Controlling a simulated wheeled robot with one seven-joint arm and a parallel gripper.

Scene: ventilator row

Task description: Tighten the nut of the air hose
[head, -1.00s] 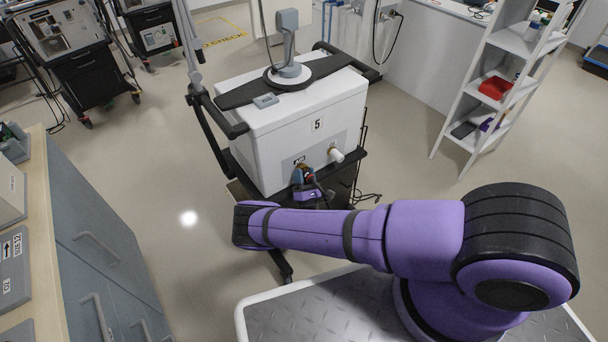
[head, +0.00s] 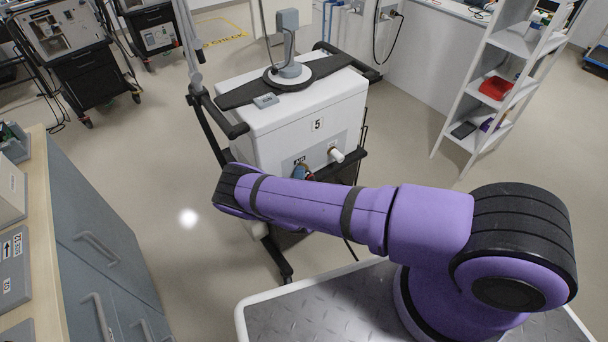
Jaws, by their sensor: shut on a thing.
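A white cabinet marked 5 (head: 317,125) stands on a dark wheeled cart. Its grey front panel (head: 333,148) has a white fitting (head: 337,155) on the right and a labelled port on the left. A small blue part (head: 299,172) shows at the left port, with a brownish bit above it. I cannot tell whether it is the nut or something else. My purple forearm crosses in front of the cart just below the panel and hides my gripper and its contact with the port. A thin dark hose (head: 351,249) hangs below my forearm; where it leads is hidden.
A dark side rail (head: 215,118) runs along the cart's left. A drawer cabinet (head: 100,240) stands at the left and a white ladder shelf (head: 483,110) at the right. Two other machines on trolleys (head: 90,75) stand at the back left. Floor is clear between cart and drawers.

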